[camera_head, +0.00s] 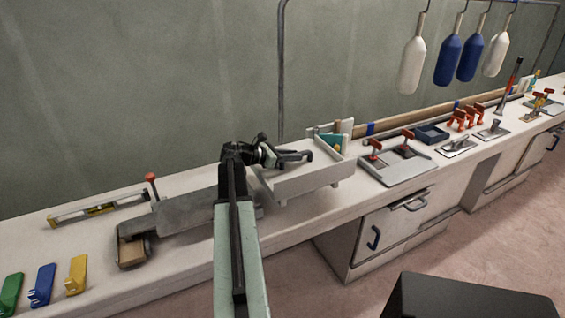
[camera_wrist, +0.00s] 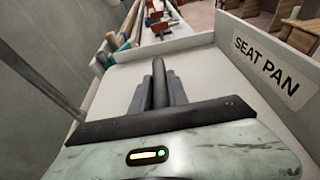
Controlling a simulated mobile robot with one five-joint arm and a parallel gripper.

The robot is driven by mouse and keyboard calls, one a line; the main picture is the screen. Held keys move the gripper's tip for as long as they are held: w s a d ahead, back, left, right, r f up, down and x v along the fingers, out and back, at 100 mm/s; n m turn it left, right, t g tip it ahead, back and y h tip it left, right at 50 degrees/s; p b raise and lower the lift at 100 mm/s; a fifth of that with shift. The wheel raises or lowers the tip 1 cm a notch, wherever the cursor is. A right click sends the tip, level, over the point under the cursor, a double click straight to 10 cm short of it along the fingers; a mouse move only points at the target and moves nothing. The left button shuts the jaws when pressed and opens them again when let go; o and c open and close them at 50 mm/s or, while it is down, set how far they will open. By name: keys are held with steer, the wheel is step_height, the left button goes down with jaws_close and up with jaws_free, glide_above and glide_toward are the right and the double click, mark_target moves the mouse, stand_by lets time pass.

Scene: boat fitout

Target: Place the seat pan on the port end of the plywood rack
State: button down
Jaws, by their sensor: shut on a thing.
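A pale open tray (camera_head: 312,184) stands on the bench at the middle of the head view. In the wrist view its wall (camera_wrist: 222,52) bears a "SEAT PAN" label (camera_wrist: 267,62). My gripper (camera_head: 296,156) reaches over the tray from the left. In the wrist view my gripper (camera_wrist: 158,88) is shut on a dark, rounded bar, with a grey finger on each side. I cannot tell whether this bar is part of the seat pan. I cannot pick out the plywood rack for certain in either view.
A long grey piece (camera_head: 185,213) and a brown block (camera_head: 132,252) lie left of my arm. A level (camera_head: 98,208) and coloured hooks (camera_head: 42,284) are further left. A grey board with red-handled clamps (camera_head: 398,165) stands right of the tray. Bottle-shaped fenders (camera_head: 447,58) hang above.

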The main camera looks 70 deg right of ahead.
mark_target(299, 164)
steer(key=shift+f+b, duration=1.9)
steer(key=shift+b, duration=0.05)
steer(key=shift+w+r, duration=0.2)
steer(key=shift+f, duration=0.15)
steer(key=c, duration=1.3)
jaws_free()
steer(key=shift+a, duration=0.1)
steer(key=p+v, duration=0.4)
steer(key=v, duration=0.8)
steer(key=shift+r, duration=0.25)
